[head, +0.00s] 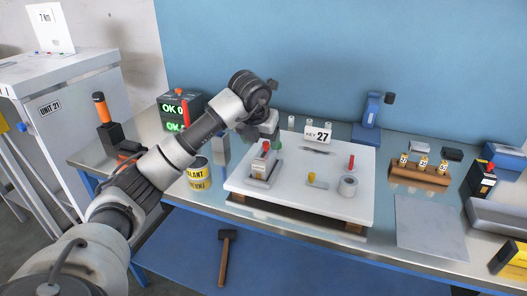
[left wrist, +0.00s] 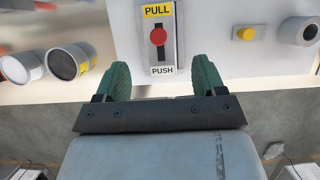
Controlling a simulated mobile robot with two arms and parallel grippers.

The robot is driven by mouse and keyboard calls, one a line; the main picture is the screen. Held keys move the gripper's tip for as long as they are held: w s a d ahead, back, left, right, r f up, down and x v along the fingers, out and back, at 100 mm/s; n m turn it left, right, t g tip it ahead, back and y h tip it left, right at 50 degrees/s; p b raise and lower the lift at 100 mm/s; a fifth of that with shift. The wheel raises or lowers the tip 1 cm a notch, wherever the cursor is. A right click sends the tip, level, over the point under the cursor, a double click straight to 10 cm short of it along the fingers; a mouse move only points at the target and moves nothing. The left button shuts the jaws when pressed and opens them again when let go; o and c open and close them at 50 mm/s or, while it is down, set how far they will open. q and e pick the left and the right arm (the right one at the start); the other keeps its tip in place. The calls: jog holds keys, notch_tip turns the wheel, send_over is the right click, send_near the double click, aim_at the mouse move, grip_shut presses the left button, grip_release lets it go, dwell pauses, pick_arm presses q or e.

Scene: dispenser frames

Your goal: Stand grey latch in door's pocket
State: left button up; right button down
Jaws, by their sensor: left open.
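A white panel (head: 330,205), which looks like the door, lies flat on wooden blocks on the bench. In the left wrist view a red knob (left wrist: 158,36) sits on a grey plate with a dark slot, between PULL and PUSH labels. My left gripper (head: 272,141) is just behind and above the upright piece. Its green fingers (left wrist: 161,74) are apart and empty, with the knob beyond their tips. I cannot tell whether the latch is seated in a pocket.
A yellow can (head: 197,174) stands left of the panel. A wooden rack (head: 420,175) is at the right. A grey mat (head: 430,225) is clear.

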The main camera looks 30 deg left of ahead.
pick_arm(q)
jog(key=v, duration=0.5)
jog(key=shift+r, duration=0.1)
dwell(0.3)
